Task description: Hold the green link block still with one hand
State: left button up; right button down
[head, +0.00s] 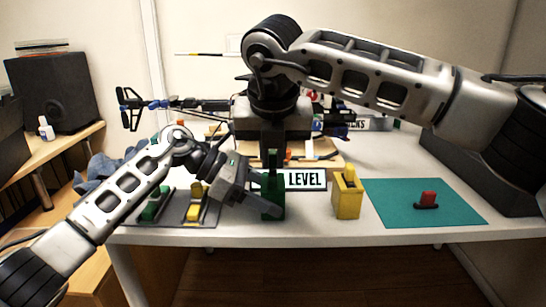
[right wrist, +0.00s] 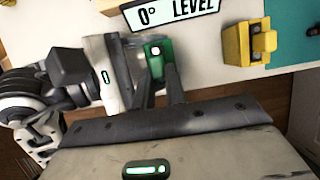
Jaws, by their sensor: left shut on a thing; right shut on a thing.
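The green link block (head: 272,204) stands upright near the table's front edge, with a narrow upper part. In the right wrist view its top (right wrist: 155,50) shows a lighter green face with a pale spot. My left gripper (head: 262,193) comes in from the left and is shut on the block's side; its housing also shows in the right wrist view (right wrist: 104,76). My right gripper (head: 272,160) points down from above and is shut at the block's narrow upper part. Its fingers (right wrist: 157,85) straddle the green in the right wrist view. The fingertips are partly hidden.
A white sign reading "LEVEL" (head: 307,180) stands behind the block. A yellow block (head: 347,198) is to its right, then a teal mat (head: 395,209) with a red piece (head: 428,198). A grey tray (head: 177,217) with green and yellow pieces lies left. A small aircraft model (head: 165,104) is behind.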

jog(key=shift+r, duration=0.25)
jog(key=shift+r, duration=1.85)
pick_arm(q)
jog(key=o, duration=1)
jog(key=shift+o, duration=0.2)
